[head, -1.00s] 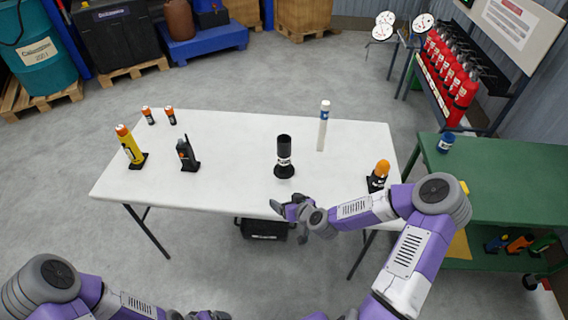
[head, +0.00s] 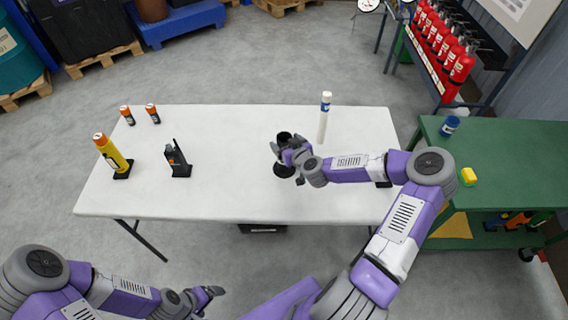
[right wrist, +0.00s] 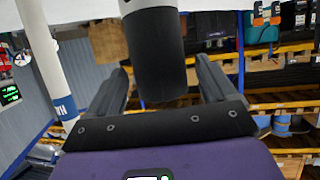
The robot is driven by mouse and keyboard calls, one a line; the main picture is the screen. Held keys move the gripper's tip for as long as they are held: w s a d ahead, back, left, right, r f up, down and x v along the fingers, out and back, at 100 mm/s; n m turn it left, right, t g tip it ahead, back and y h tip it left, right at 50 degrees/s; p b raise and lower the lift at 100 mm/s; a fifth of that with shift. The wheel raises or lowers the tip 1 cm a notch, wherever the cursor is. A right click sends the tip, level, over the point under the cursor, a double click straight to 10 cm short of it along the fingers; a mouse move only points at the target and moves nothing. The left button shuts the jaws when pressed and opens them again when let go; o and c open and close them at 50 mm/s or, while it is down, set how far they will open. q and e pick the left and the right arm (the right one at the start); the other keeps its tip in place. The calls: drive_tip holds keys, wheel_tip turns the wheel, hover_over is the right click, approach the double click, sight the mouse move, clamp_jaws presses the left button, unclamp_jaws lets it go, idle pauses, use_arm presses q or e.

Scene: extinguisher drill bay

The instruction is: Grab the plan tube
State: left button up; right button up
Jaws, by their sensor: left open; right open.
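A black tube (head: 284,136) with a pale band stands upright on the white table (head: 225,205), on a round black base. My open right gripper (head: 287,153) is at the tube and hides much of it in the head view. In the right wrist view, the black tube (right wrist: 155,55) lies between the two spread fingers of the right gripper (right wrist: 162,80), with gaps on both sides. A slim white tube (head: 324,122) with a blue band stands behind and to the right. My left gripper (head: 213,293) is open and empty, below the table's front edge.
A yellow torch (head: 115,157), a black radio (head: 177,160) and two small orange-topped items (head: 152,114) stand on the table's left part. A green bench (head: 505,165) is at the right, with red extinguishers (head: 460,68) behind. The table's middle left is clear.

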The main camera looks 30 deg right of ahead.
sight(282, 138)
drive_tip(key=shift+x, duration=1.8)
clamp_jaws()
